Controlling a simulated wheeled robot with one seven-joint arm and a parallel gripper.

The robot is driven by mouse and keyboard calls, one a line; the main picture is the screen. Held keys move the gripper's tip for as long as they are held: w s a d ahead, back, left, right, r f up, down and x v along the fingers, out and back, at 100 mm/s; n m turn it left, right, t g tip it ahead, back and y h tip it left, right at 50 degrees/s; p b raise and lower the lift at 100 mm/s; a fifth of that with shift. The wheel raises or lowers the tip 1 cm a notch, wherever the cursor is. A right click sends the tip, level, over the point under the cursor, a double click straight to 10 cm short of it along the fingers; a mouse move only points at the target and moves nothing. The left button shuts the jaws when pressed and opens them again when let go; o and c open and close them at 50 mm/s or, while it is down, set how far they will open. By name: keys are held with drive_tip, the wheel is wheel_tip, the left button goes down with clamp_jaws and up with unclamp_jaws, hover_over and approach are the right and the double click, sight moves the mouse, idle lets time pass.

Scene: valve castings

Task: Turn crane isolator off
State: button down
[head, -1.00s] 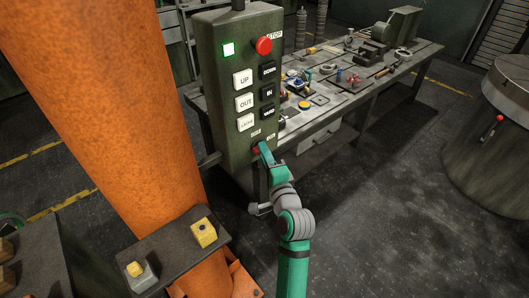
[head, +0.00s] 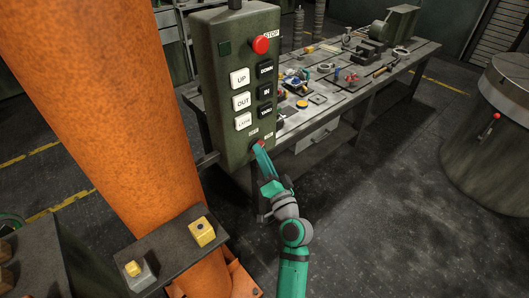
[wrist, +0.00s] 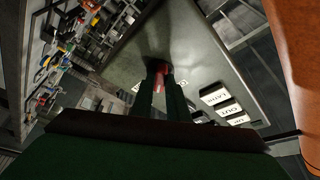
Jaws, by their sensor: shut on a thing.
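The green crane control box (head: 215,95) hangs in front of the orange column. It has white and black buttons and a red stop button (head: 261,45). Its indicator lamp (head: 225,48) at the top left is dark. The red isolator handle (wrist: 162,76) is at the bottom of the box face. My gripper (head: 259,146) reaches it from the lower right. In the wrist view my gripper (wrist: 162,88) has its two fingers shut on the red handle, one on each side. The handle's base is partly hidden by the fingers.
An orange column (head: 120,110) stands left of the box. A small shelf (head: 165,252) with yellow blocks is at the lower left. A workbench (head: 345,100) with many parts stands behind. A round drum (head: 495,150) is at the right. The floor between is clear.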

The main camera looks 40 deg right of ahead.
drive_tip(key=n+y, duration=0.2)
drive_tip(key=n, duration=0.3)
drive_tip(key=n+t+y, duration=0.1)
drive_tip(key=n+y, duration=0.1)
drive_tip(key=n, duration=0.3)
drive_tip(key=d+n+t+y, duration=0.1)
drive_tip(key=n+y, duration=0.1)
drive_tip(key=n, duration=0.2)
drive_tip(key=shift+w+f+n+y, duration=0.1)
drive_tip(key=shift+f+n+y, duration=0.1)
drive_tip(key=shift+n+y, duration=0.15)
drive_tip(key=shift+a, duration=0.2)
drive_tip(key=c, duration=1.7)
unclamp_jaws()
drive_tip(key=shift+d, duration=0.1)
drive_tip(key=v, duration=1.1)
drive_tip(key=shift+f, duration=0.2)
